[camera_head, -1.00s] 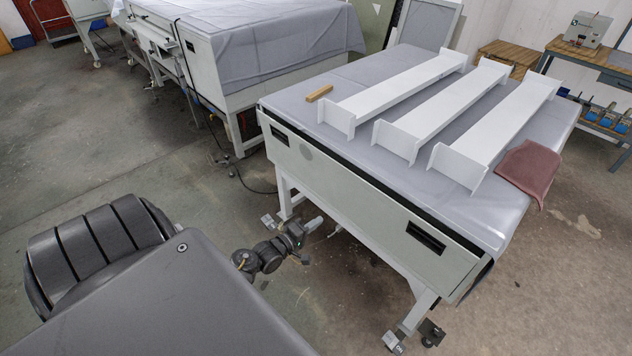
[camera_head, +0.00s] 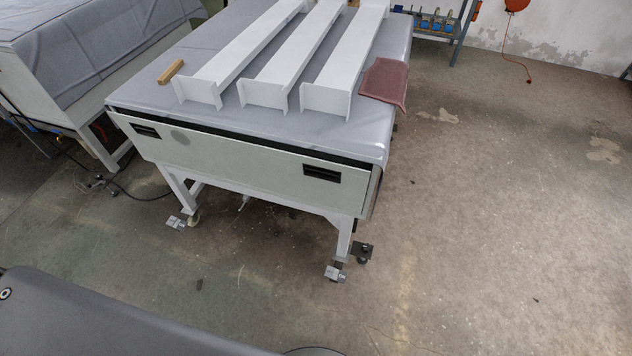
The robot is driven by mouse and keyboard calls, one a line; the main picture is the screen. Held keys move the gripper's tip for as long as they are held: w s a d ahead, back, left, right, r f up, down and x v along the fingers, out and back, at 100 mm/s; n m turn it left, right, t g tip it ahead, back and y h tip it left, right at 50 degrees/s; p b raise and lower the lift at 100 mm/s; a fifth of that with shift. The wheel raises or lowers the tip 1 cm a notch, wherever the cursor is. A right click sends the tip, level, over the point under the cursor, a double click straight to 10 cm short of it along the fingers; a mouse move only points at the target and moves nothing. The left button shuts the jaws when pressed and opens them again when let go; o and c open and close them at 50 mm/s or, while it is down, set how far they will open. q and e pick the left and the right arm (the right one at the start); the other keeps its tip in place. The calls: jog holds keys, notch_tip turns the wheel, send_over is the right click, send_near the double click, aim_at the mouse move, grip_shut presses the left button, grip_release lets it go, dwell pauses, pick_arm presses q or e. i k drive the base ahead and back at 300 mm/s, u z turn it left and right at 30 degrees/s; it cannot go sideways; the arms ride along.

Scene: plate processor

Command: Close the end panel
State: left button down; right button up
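The plate processor (camera_head: 240,170) stands on legs with wheels, left of the middle. Its pale end panel (camera_head: 232,163) faces me and has two dark slot handles, one at the left (camera_head: 145,131) and one at the right (camera_head: 321,173). A dark gap runs along the panel's top edge, under the grey cover (camera_head: 195,112), so the panel's top stands a little away from the body. Neither of my grippers shows in the head view.
Three white beams (camera_head: 345,60), a wooden block (camera_head: 171,72) and a red cloth (camera_head: 385,82) lie on top. Another covered machine (camera_head: 60,60) stands at the left. A blue-legged bench (camera_head: 440,25) is behind. The floor at the right is clear.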

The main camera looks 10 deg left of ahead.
aim_at(330, 183)
jog(key=k, duration=1.25)
jog(key=u, duration=0.45)
jog(key=i, duration=0.35)
jog(key=u, duration=0.75)
jog(key=i, duration=0.95)
jog(key=z, duration=0.25)
